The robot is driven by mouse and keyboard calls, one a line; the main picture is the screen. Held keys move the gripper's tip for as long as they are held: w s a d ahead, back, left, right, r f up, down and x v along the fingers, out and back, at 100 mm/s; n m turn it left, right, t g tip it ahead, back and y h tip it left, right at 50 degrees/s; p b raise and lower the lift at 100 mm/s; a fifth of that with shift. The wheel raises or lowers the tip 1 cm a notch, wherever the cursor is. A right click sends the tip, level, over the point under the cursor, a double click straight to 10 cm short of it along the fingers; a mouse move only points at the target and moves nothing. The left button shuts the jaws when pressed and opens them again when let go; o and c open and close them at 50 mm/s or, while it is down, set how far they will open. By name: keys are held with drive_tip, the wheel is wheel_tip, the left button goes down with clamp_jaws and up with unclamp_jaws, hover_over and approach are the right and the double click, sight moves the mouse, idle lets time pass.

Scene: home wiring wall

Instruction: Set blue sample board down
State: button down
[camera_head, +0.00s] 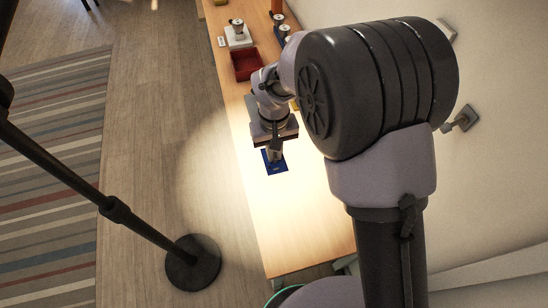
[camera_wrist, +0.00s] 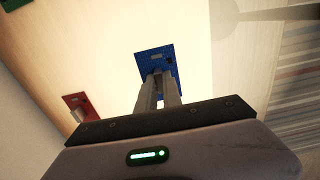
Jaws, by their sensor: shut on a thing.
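The blue sample board (camera_head: 271,168) is over the lit middle of the wooden bench (camera_head: 300,222). My gripper (camera_head: 275,155) points down at it, and its fingers are closed on the board's near part. In the wrist view, the blue board (camera_wrist: 152,60) reaches out past the fingertips (camera_wrist: 160,82), with its far part uncovered. The fingers hide part of the board. I cannot tell whether its underside touches the bench top.
A red board (camera_wrist: 78,104) lies to the left in the wrist view, and a green piece (camera_wrist: 14,4) shows at the corner. Farther along the bench are a dark red tray (camera_head: 247,65) and a white device (camera_head: 238,36). A floor stand's round base (camera_head: 193,263) is left of the bench. The near bench top is clear.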

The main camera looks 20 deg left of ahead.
drive_tip(key=f, duration=0.1)
drive_tip(key=f+b, duration=0.2)
drive_tip(key=f, duration=0.1)
drive_tip(key=shift+w+a, duration=0.15)
drive_tip(key=shift+w, duration=0.1)
drive_tip(key=shift+r, duration=0.2)
drive_tip(key=shift+f, duration=0.15)
drive_tip(key=c, duration=1.5)
unclamp_jaws()
